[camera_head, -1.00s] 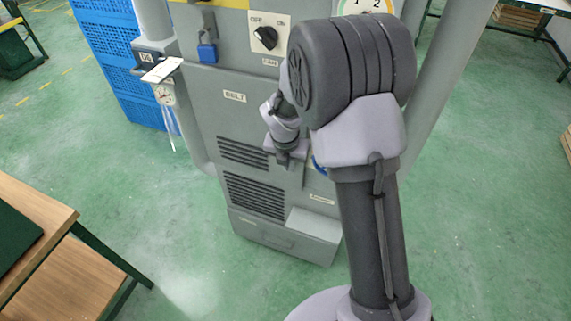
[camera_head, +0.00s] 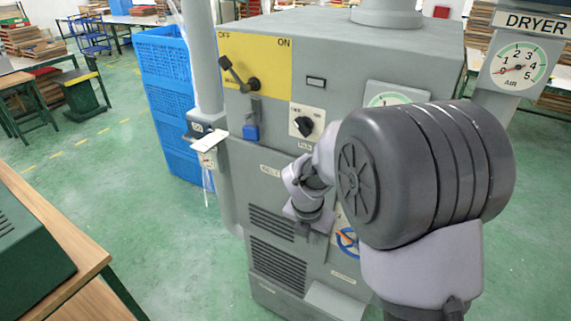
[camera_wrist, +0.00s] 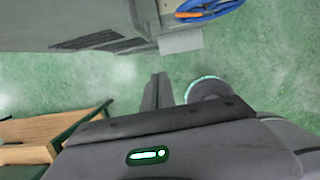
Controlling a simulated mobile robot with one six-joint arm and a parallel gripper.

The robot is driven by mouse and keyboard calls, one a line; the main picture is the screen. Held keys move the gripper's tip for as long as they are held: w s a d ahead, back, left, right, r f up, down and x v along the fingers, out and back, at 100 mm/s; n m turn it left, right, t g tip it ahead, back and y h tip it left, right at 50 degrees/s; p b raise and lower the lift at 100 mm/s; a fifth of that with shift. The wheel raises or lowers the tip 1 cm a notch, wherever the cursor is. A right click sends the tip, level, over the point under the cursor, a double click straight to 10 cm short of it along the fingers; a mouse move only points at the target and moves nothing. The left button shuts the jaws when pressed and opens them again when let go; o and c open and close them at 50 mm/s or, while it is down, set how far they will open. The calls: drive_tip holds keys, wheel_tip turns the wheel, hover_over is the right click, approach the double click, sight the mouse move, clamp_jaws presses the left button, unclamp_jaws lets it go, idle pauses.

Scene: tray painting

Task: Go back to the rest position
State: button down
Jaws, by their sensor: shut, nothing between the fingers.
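My gripper (camera_wrist: 158,78) shows in the wrist view as two dark fingers side by side, shut and empty. In the head view my arm stands folded in front of the grey dryer machine (camera_head: 275,195). The wrist end of the arm is beside the machine's front face, and the fingers are hard to make out there.
A yellow switch panel (camera_head: 275,70) with a lever and a black knob (camera_head: 303,126) are on the machine. Blue crates (camera_head: 165,80) stand at its left. A wooden bench (camera_head: 50,235) is at the lower left. Green floor (camera_head: 160,225) between bench and machine is clear.

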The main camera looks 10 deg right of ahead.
drive_tip(key=s+a+r+m+t+y+b, duration=0.1)
drive_tip(key=s+r+m+b, duration=0.3)
drive_tip(key=s+m, duration=0.8)
drive_tip(key=s+a+r+m+t+y+b, duration=0.1)
drive_tip(key=s+r+m+b, duration=0.3)
drive_tip(key=s+m, duration=0.8)
drive_tip(key=r+m+t+y, duration=0.1)
drive_tip(key=m, duration=0.8)
drive_tip(key=shift+m, duration=0.3)
drive_tip(key=shift+s, duration=0.15)
